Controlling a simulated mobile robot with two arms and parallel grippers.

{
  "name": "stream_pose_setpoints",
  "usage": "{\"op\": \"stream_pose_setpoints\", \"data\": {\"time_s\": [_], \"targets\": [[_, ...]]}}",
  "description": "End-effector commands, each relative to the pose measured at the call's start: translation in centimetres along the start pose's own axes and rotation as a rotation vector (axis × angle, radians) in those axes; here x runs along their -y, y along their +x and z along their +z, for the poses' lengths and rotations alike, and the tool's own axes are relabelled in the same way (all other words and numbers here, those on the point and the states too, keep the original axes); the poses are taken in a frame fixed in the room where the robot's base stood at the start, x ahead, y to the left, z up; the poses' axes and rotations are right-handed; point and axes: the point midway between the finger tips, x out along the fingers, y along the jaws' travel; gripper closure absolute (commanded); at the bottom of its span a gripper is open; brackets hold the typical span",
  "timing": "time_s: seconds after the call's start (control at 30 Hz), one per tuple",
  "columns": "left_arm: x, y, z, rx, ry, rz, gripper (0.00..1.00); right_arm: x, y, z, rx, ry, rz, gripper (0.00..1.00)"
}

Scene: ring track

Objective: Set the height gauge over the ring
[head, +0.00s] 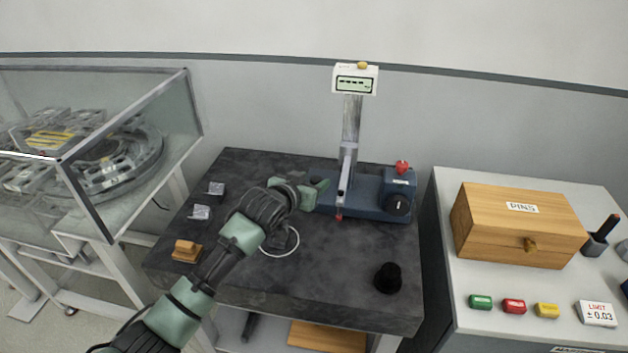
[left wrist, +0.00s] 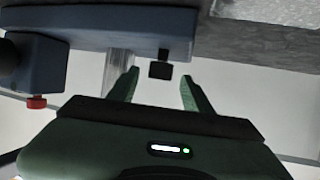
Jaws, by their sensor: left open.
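The height gauge stands upright on the dark surface plate (head: 340,270). It has a blue base (head: 368,205), a metal column (head: 352,120) and a display head (head: 355,80). A thin pale ring (head: 292,252) lies on the plate left of the base, partly hidden by my left arm; a dark shape shows inside it. My left gripper (head: 320,190) is at the left end of the base. In the left wrist view its fingers (left wrist: 159,75) are open, with a small dark block (left wrist: 160,70) just beyond them and the blue base (left wrist: 100,25) above. Contact cannot be told.
The plate also holds two small metal blocks (head: 200,212), a wooden block (head: 187,251) and a black knob-like piece (head: 388,278). A glass-walled case (head: 150,110) stands left. A right bench (head: 450,240) carries a wooden PINS box (head: 515,225) and coloured tags (head: 514,306). The plate's front middle is clear.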

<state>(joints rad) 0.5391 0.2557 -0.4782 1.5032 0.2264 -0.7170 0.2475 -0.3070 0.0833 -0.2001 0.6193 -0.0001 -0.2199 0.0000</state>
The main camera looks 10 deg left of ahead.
Motion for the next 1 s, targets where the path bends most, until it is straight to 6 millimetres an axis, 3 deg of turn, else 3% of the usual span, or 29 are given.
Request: {"op": "stream_pose_setpoints", "data": {"time_s": [0.17, 0.43, 0.6, 1.0], "targets": [[-0.08, 1.11, 0.02, 0.0, 0.0, 0.001, 0.5, 0.01, -0.01, -0.3, -0.003, 0.001, 0.0, 0.64], [-0.09, 1.2, 0.0, -0.001, 0.0, 0.002, 0.5, 0.37, 0.01, -0.6, -0.007, 0.003, -0.004, 0.64], [-0.07, 1.18, 0.01, -0.001, 0.0, 0.001, 0.97, 0.44, 0.02, -0.68, -0.008, 0.003, -0.005, 0.64], [-0.08, 1.17, 0.03, -0.001, 0.0, 0.002, 1.0, 0.38, 0.02, -0.74, -0.009, 0.003, -0.004, 0.64]]}}
